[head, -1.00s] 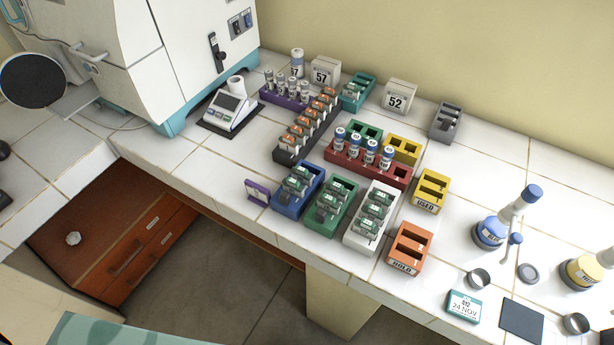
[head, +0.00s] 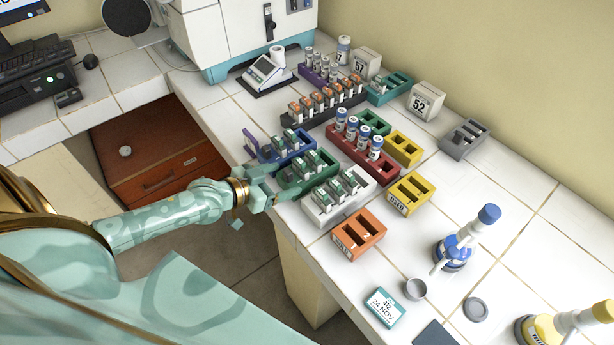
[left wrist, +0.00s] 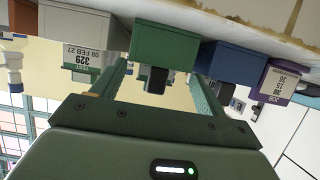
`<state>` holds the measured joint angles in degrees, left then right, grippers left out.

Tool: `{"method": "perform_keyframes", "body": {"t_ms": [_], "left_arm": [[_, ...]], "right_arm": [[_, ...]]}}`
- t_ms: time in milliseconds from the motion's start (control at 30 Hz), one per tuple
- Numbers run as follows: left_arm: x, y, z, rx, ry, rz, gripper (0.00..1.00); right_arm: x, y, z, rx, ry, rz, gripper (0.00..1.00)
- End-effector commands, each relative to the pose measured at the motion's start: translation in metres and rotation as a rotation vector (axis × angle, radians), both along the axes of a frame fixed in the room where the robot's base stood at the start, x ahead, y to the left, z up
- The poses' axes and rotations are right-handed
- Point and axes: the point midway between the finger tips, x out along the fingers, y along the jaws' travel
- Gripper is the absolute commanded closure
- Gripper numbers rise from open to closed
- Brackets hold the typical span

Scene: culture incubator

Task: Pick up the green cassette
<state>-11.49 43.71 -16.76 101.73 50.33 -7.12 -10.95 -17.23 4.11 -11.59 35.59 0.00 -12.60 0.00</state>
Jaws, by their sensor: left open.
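Several cassettes with green tops stand in the blue rack (head: 268,154), the green rack (head: 293,187) and the white rack (head: 325,218) in the head view. I cannot tell which one the task means. My left gripper (head: 278,196) is open at the front end of the green rack, and its fingertips are hard to make out there. In the left wrist view, the open fingers (left wrist: 162,88) point toward the green rack (left wrist: 165,45), and a dark block (left wrist: 156,80) shows between them. The blue rack (left wrist: 225,65) is beside it. My right gripper is out of view.
A red rack (head: 352,155) with blue-capped vials, yellow racks (head: 408,195) and an orange rack (head: 358,235) stand close by. A purple-framed piece (head: 250,143) stands left of the blue rack.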

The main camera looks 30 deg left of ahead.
Motion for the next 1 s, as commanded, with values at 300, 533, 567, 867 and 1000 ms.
{"method": "perform_keyframes", "body": {"t_ms": [300,533,567,867,1000], "left_arm": [[0.032,-0.014,-0.012,-0.002,-0.001,0.001,0.26],[0.054,-0.024,-0.021,-0.001,0.000,-0.001,0.26],[0.054,-0.024,-0.021,-0.001,0.001,-0.001,0.26],[0.054,-0.024,-0.020,0.001,0.001,-0.001,0.57],[0.054,-0.023,-0.020,0.001,0.000,-0.001,0.57]], "right_arm": [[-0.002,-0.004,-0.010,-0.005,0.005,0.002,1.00],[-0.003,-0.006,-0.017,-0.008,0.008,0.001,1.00],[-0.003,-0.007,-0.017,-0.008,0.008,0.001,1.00],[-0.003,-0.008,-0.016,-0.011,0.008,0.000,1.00],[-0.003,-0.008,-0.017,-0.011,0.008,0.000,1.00]]}}
